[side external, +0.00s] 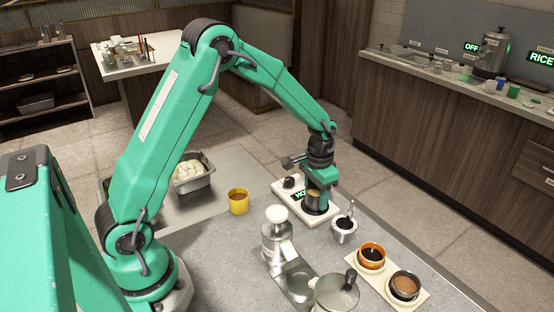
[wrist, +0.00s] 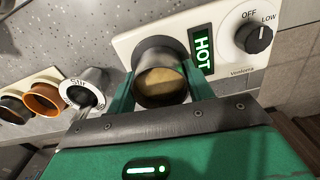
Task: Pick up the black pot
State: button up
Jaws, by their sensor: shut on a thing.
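The black pot (side external: 313,207) is at the white hot plate (side external: 283,193), mostly hidden behind my gripper (side external: 319,192) in the side view. In the wrist view the pot (wrist: 157,101) shows a dark wall and tan-brown contents. The green fingers of my gripper (wrist: 161,90) are on either side of the pot and shut on it. The pot looks upright and over the plate; I cannot tell whether its base touches. The hot plate (wrist: 122,47) has a lit green HOT sign and a black knob with OFF and LOW marks.
A small metal cup (side external: 344,230) with a spoon stands close to the right of the plate. An orange bowl (side external: 371,255) and a dark bowl (side external: 405,287) sit on a board. A yellow cup (side external: 238,201) stands left, and a pump dispenser (side external: 276,240) stands in front.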

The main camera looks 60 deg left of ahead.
jog(key=shift+r, duration=0.65)
notch_tip(320, 180, up, 2)
jog(key=shift+r, duration=0.2)
jog(key=s+d+r, duration=0.5)
jog(key=d+r, duration=0.2)
jog(key=d, duration=0.3)
jog(key=shift+s+d, duration=0.15)
jog(key=shift+s, duration=0.1)
jog(key=s+a+f+n, duration=0.2)
jog(key=s+a+f, duration=0.1)
jog(key=s+a, duration=0.2)
jog(key=s+a+f+n, duration=0.2)
jog(key=s+a, duration=0.4)
jog(key=a, duration=0.3)
jog(key=shift+s+f+n, duration=0.3)
jog(key=shift+f, duration=0.2)
jog(key=shift+f, duration=0.2)
jog(key=shift+f, duration=3.05)
